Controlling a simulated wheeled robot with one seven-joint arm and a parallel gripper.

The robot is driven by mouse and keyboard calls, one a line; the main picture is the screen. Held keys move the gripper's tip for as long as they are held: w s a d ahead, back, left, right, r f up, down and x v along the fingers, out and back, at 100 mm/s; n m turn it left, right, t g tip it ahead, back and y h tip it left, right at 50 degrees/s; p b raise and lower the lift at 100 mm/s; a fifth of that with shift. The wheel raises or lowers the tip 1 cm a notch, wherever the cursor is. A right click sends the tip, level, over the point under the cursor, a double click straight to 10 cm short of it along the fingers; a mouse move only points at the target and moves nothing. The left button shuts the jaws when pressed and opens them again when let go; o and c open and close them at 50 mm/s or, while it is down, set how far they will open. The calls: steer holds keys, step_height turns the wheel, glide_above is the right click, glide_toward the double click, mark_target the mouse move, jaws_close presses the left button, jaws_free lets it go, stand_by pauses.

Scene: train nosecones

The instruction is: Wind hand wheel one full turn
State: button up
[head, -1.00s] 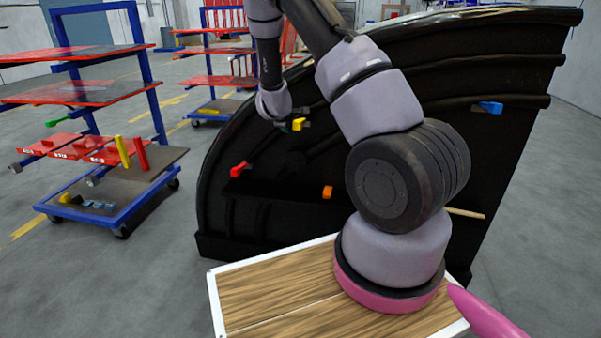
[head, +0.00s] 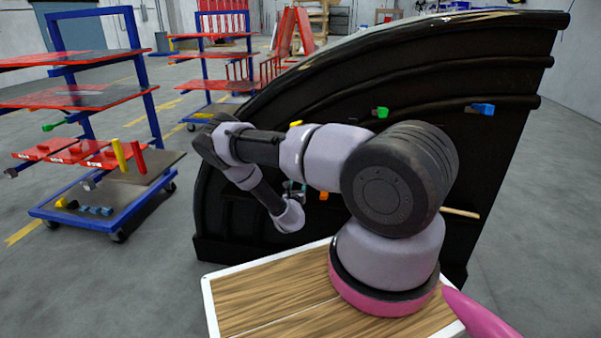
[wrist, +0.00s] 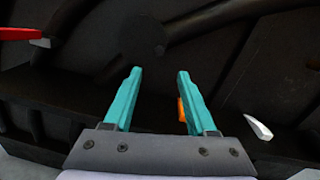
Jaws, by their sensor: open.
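My gripper (wrist: 155,100) is open, its two teal fingers apart with nothing between them, pointing at the black nosecone (wrist: 250,70). In the head view my gripper (head: 297,192) is small and partly hidden by my arm, low in front of the nosecone (head: 480,150). No hand wheel shows clearly. A faint dark round shape (wrist: 143,35) lies beyond the fingertips in the wrist view; I cannot tell whether it is the wheel or a shadow. An orange piece (wrist: 181,110) on the nosecone shows just behind the right finger.
A red handle (wrist: 20,33) is at upper left in the wrist view, a white pointed piece (wrist: 258,127) at right. Green (head: 380,112) and blue (head: 483,109) pieces sit on the nosecone. A blue-framed cart (head: 100,220) with red shelves stands left, with open floor between.

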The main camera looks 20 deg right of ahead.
steer(key=x, duration=1)
steer(key=shift+w, duration=0.2)
steer(key=shift+d, duration=0.15)
jaws_close()
